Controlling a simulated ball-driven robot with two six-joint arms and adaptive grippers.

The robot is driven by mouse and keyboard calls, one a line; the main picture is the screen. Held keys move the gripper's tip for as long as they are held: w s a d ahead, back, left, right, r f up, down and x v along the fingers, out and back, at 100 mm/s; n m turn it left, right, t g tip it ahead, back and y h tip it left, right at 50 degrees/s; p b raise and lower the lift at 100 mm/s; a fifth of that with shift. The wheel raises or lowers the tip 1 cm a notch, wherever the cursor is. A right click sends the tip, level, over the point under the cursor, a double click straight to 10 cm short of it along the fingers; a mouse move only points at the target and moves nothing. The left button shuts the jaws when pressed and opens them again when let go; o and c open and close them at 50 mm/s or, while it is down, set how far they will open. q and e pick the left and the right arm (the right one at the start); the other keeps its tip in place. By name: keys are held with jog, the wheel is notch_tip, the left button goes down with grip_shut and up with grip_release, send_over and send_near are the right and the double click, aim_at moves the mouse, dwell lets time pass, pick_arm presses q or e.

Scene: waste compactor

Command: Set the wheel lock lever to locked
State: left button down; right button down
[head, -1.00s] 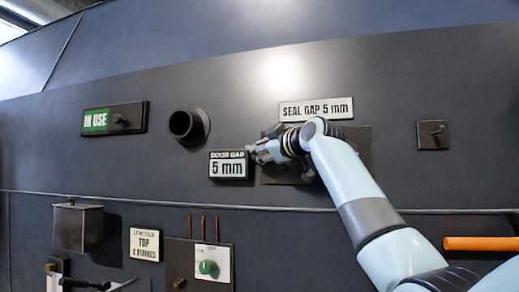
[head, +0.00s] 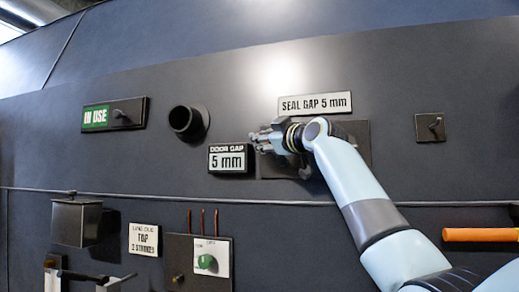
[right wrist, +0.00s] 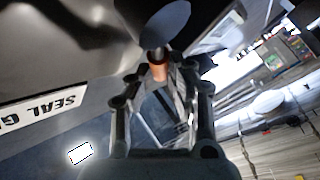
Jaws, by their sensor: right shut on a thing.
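My right gripper (head: 258,140) is in front of a dark square plate (head: 357,160) below the SEAL GAP sign. My gripper and forearm hide much of this plate. In the right wrist view, its fingers (right wrist: 160,85) are shut on a copper-coloured handle (right wrist: 159,71) with a dark end. I cannot tell from a label whether this handle is the wheel lock lever. The lever's full shape and its locked mark are hidden.
A DOOR GAP 5 mm display (head: 231,158) is just left of my right gripper. The SEAL GAP 5 mm sign (head: 316,105) is above it. A dark round port (head: 188,122), an IN USE plate (head: 114,114) and a small knob plate (head: 430,127) share the wall. An orange bar (head: 480,235) is at right.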

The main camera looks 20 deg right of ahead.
jog(key=s+d+r+m+t+h, duration=0.1)
jog(key=d+m+t+h, duration=0.1)
jog(key=m, duration=0.3)
jog(key=s+d+m+t+h+b, duration=0.1)
jog(key=s+d+m+t+h, duration=0.1)
jog(key=m+t, duration=0.3)
jog(key=shift+s+d+r+m+h, duration=0.15)
jog(key=shift+d+r+m+h, duration=0.25)
jog(key=shift+h, duration=0.5)
jog(key=shift+f, duration=0.1)
jog(key=c, duration=1.2)
grip_release()
jog(key=shift+c, duration=0.2)
